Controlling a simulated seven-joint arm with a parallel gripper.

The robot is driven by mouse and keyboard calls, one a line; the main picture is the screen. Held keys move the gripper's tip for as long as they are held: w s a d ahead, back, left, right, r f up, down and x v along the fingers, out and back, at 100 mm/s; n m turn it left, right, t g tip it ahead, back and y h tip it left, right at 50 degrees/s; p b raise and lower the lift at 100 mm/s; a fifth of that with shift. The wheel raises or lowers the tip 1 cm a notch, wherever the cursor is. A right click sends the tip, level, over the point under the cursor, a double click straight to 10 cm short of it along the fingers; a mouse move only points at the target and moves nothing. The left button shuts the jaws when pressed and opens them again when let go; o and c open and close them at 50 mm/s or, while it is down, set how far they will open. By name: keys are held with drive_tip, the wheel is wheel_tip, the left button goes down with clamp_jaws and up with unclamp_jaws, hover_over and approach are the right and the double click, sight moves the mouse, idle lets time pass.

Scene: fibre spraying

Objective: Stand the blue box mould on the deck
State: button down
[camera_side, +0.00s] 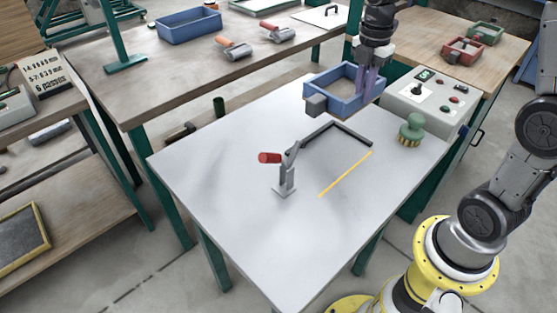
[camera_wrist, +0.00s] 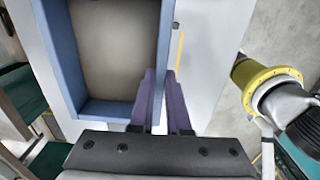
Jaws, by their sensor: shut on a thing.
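The blue box mould (camera_side: 352,99) is a rectangular open box with a beige inside and a grey block on its near left corner. My gripper (camera_side: 369,84) is shut on one wall, its purple fingers pointing down. The mould is roughly level and seems held above the far part of the pale grey deck (camera_side: 230,165). In the wrist view the mould (camera_wrist: 62,62) fills the left half, and my purple fingers (camera_wrist: 166,80) straddle its right wall. The gap beneath the mould is hard to judge.
A control box (camera_side: 425,98) stands at the right. Another blue tray (camera_side: 188,27) sits on the back bench. The deck's near left is clear.

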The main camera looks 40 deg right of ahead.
drive_tip(key=shift+r, duration=0.1)
drive_tip(key=shift+s+a+f, duration=0.45)
drive_tip(key=shift+s+f, duration=0.1)
drive_tip(key=shift+f, duration=1.2)
drive_tip(key=shift+s+a+f, duration=0.4)
drive_tip(key=shift+s+f, duration=0.2)
drive_tip(key=shift+f, duration=1.15)
drive_tip(key=shift+s+a+f, duration=0.45)
drive_tip(key=shift+s+f, duration=0.1)
drive_tip(key=shift+f, duration=1.2)
drive_tip(key=shift+a+f, duration=0.1)
drive_tip(key=shift+f, duration=0.05)
drive_tip(key=shift+a, duration=1.75)
drive_tip(key=shift+f, duration=0.95)
drive_tip(key=shift+f, duration=0.2)
